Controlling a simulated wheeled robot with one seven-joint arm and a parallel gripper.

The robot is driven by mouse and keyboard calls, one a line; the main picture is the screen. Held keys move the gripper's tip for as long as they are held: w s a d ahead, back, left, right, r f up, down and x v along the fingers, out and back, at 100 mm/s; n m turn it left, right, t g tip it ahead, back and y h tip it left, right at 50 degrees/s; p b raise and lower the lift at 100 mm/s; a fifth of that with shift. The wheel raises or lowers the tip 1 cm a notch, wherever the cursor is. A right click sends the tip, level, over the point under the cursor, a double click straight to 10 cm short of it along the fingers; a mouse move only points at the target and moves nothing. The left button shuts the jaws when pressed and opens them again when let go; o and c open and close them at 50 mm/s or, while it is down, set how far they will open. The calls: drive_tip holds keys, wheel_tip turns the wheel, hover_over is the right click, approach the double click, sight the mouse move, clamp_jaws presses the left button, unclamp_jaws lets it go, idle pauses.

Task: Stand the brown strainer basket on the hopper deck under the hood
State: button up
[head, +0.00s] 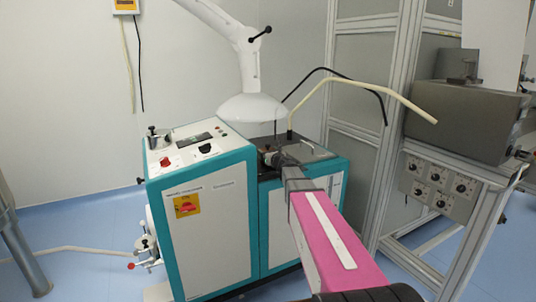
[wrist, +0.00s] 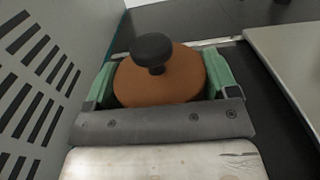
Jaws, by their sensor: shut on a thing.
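The brown strainer basket (wrist: 180,83) shows in the wrist view as a round brown top with a black knob. The green fingers of my gripper (wrist: 160,78) are shut on it from both sides. In the head view my gripper (head: 272,158) is over the dark hopper deck (head: 311,147), at the hood's lower right. The white hood (head: 250,107) hangs above the deck. The basket cannot be made out in the head view, and its underside is hidden in the wrist view, so I cannot tell whether it touches the deck.
A teal and white control cabinet (head: 208,235) stands left of the deck. A grey slotted panel (wrist: 45,60) is close on the left in the wrist view, and a pale plate (wrist: 292,55) lies at right. Black and cream hoses (head: 385,88) arch behind the deck.

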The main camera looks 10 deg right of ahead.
drive_tip(key=shift+f, duration=0.1)
drive_tip(key=o, duration=0.9)
drive_tip(key=shift+s, duration=0.15)
drive_tip(key=v, duration=1.1)
drive_tip(key=shift+s+d, duration=0.15)
drive_tip(key=shift+s, duration=0.2)
